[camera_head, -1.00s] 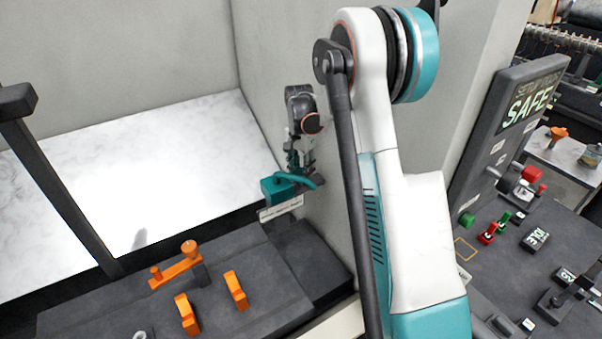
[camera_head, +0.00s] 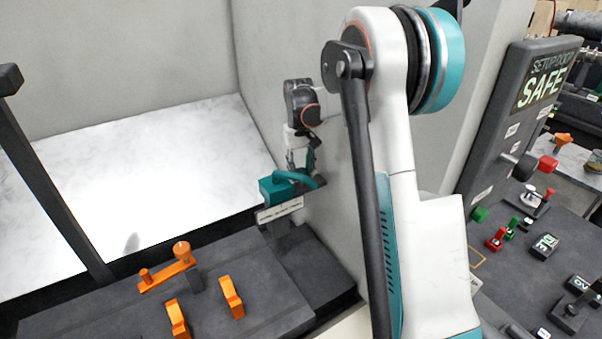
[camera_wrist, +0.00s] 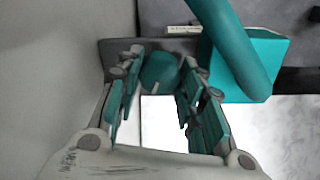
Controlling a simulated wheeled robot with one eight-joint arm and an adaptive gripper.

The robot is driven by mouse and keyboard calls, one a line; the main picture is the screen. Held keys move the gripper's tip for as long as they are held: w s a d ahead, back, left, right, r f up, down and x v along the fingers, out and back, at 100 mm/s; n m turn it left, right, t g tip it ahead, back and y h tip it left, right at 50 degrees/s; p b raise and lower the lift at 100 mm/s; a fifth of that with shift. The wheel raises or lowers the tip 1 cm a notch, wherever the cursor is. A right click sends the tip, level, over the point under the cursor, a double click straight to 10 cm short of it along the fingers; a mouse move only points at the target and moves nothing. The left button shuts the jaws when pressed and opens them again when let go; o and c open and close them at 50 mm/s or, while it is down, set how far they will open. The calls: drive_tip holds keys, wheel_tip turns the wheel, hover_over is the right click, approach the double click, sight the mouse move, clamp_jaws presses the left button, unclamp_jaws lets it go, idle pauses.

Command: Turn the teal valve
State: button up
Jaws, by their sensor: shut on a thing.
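The teal valve (camera_head: 268,190) is a teal block with a curved teal handle, mounted above a white label by the grey wall in the head view. In the wrist view its block (camera_wrist: 265,65) and thick teal bar (camera_wrist: 238,45) show at upper right. My gripper (camera_head: 300,165) reaches down to the handle from above; in the wrist view (camera_wrist: 162,85) its teal-padded fingers stand on either side of a rounded teal end of the valve. It is shut on the valve. The exact contact is partly hidden by the fingers.
An orange lever (camera_head: 168,272) and two orange handles (camera_head: 231,297) stand on the dark housing at front left. A white marbled surface (camera_head: 150,170) lies behind. A control panel (camera_head: 540,250) with buttons and a SAFE sign (camera_head: 541,90) stands at right. The grey wall is close beside my gripper.

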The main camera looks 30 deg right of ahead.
drive_tip(key=shift+n+b, duration=0.7)
drive_tip(key=shift+n, duration=1.6)
drive_tip(key=o, duration=1.1)
